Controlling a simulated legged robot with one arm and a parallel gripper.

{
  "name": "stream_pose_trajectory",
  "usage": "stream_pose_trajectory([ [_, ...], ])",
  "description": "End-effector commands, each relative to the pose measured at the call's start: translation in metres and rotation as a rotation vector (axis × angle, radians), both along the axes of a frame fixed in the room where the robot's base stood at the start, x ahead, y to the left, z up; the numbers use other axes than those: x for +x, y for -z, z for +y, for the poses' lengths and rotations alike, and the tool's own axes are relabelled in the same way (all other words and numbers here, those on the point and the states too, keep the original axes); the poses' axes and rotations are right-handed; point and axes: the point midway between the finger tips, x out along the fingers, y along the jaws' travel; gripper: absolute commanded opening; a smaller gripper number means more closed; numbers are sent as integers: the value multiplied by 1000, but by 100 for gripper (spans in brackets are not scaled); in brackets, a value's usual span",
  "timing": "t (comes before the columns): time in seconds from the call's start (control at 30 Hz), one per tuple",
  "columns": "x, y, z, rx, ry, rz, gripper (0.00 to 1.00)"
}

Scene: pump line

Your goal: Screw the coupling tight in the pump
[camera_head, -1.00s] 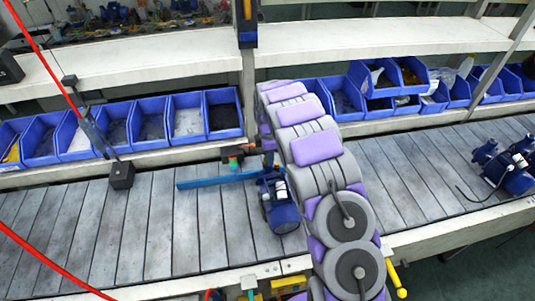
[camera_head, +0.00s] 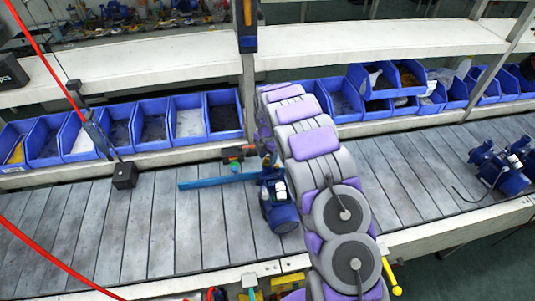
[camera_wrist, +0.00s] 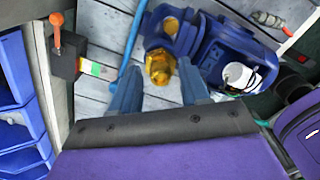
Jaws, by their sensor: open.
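The blue pump (camera_head: 278,203) stands on the slatted conveyor, left of my arm in the head view. In the wrist view the pump (camera_wrist: 225,55) lies at upper right, with a white cap and a round flange. The yellow brass-coloured coupling (camera_wrist: 160,66) is at the pump's near-left side, but its thread and seating are not clear. My gripper (camera_wrist: 158,72) is open, with one blue-grey finger on each side of the coupling's near end. I cannot tell whether the fingers touch it. In the head view my arm hides the gripper and coupling.
A blue bar (camera_head: 218,181) lies left of the pump. A black box with an orange-knobbed lever (camera_wrist: 65,55) stands at left in the wrist view. Blue bins (camera_head: 188,120) line the conveyor's back. Another pump (camera_head: 503,168) is at far right. The left conveyor slats are mostly clear.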

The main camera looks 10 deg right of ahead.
Motion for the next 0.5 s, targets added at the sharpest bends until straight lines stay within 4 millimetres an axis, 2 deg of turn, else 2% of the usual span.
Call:
stream_pose_trajectory([
  [0.1, 0, 0, 0, -1, -47, 1, 46],
  [0.5, -1, 0, 0, 0, -48, 1, 46],
])
